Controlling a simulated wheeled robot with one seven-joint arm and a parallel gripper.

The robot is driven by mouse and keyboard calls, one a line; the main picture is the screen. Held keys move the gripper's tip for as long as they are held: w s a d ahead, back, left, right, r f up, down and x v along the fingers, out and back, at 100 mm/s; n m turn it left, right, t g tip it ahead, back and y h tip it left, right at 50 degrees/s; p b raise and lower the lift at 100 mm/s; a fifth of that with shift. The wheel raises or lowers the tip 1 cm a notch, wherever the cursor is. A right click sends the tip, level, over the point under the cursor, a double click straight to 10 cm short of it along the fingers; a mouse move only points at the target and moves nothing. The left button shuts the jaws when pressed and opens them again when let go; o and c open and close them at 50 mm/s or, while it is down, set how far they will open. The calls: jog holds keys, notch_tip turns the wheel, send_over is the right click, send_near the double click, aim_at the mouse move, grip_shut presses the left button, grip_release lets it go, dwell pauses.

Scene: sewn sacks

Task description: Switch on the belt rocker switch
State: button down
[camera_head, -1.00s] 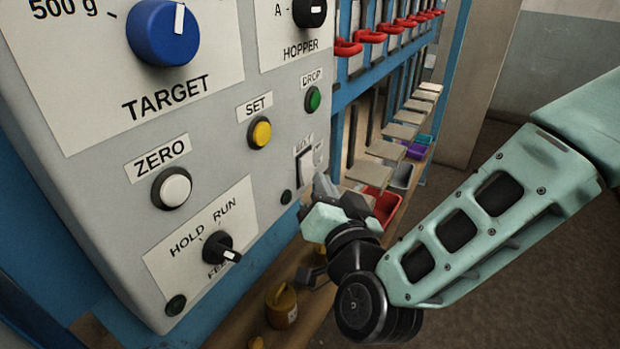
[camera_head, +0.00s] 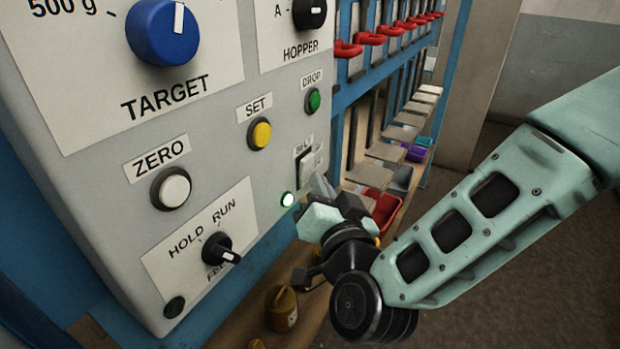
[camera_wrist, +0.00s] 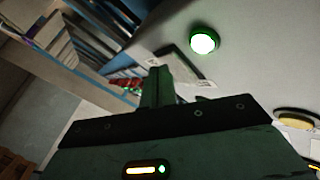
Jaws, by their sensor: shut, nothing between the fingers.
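The belt rocker switch (camera_head: 304,168) is on the lower right of the grey panel, under a partly readable label. Its rocker face is now tilted differently in its frame. The small lamp (camera_head: 287,199) below and left of it glows green, and it is bright in the wrist view (camera_wrist: 203,42). My gripper (camera_head: 320,186) is shut and empty, with its tips close by the lower part of the switch. I cannot tell whether they touch it. In the wrist view the shut fingers (camera_wrist: 158,86) reach up beside the switch, which they partly hide.
The panel also carries a green DROP button (camera_head: 312,99), yellow SET button (camera_head: 260,134), white ZERO button (camera_head: 171,188), HOLD/RUN knob (camera_head: 219,250) and blue TARGET knob (camera_head: 162,32). A red bin (camera_head: 384,209) stands behind my gripper. Brass-coloured weights (camera_head: 281,307) sit below.

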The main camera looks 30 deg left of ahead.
jog(key=shift+d+r, duration=0.1)
jog(key=shift+d, duration=0.65)
jog(key=shift+d, duration=0.1)
jog(key=d, duration=0.4)
jog(key=shift+s+d+r+b, duration=0.25)
jog(key=shift+d+r+b, duration=0.05)
jog(key=shift+d, duration=0.05)
dwell(0.5)
